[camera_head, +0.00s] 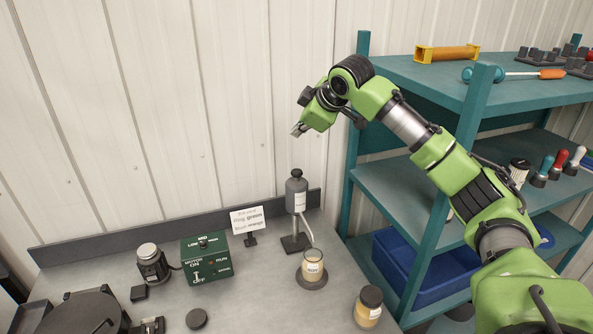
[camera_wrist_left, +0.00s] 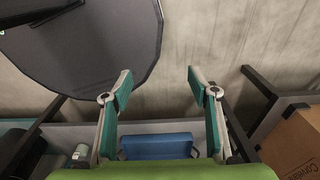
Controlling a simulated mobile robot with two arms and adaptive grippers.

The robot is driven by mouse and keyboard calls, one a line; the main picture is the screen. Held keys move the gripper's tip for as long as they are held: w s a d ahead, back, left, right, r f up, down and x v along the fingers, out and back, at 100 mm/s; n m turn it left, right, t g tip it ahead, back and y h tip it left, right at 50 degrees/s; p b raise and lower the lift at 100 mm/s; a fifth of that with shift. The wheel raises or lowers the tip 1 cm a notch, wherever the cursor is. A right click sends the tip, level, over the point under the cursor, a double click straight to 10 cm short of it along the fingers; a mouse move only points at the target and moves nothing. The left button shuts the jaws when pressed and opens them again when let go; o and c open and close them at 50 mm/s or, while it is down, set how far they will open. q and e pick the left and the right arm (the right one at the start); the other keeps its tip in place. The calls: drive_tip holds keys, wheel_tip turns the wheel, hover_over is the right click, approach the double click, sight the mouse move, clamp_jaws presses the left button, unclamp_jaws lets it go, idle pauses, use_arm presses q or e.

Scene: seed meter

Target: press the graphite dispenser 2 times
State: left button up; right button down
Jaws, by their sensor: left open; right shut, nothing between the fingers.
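The graphite dispenser (camera_head: 297,193) is a grey bottle with a dark top, upright on a stand with a dark base at the back of the bench. A thin spout tube bends down its right side toward a jar (camera_head: 313,266) with pale contents on a dark round pad. My right gripper (camera_head: 298,130) is shut and empty, in the air above the dispenser's top and apart from it. My left gripper (camera_wrist_left: 160,82) shows only in the left wrist view, open with nothing between its fingers. The dispenser is not seen in that view.
A small sign (camera_head: 247,219) and a green control box (camera_head: 206,258) stand left of the dispenser. A lidded jar (camera_head: 369,306) is at the front right. A teal shelf (camera_head: 390,186) with a blue bin (camera_head: 385,262) stands close on the right. A cardboard box (camera_wrist_left: 295,140) is near my left gripper.

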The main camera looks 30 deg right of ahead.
drive_tip(key=b, duration=0.8)
hover_over(296, 170)
drive_tip(key=s, duration=0.1)
wheel_tip(296, 170, down, 7)
drive_tip(key=shift+r, duration=0.15)
drive_tip(key=shift+f, duration=1.15)
drive_tip(key=shift+f, duration=0.15)
drive_tip(key=shift+f, duration=0.25)
drive_tip(key=shift+s+a+f+b, duration=0.1)
drive_tip(key=shift+f+b, duration=0.25)
drive_tip(key=shift+f, duration=0.75)
idle(0.6)
idle(0.4)
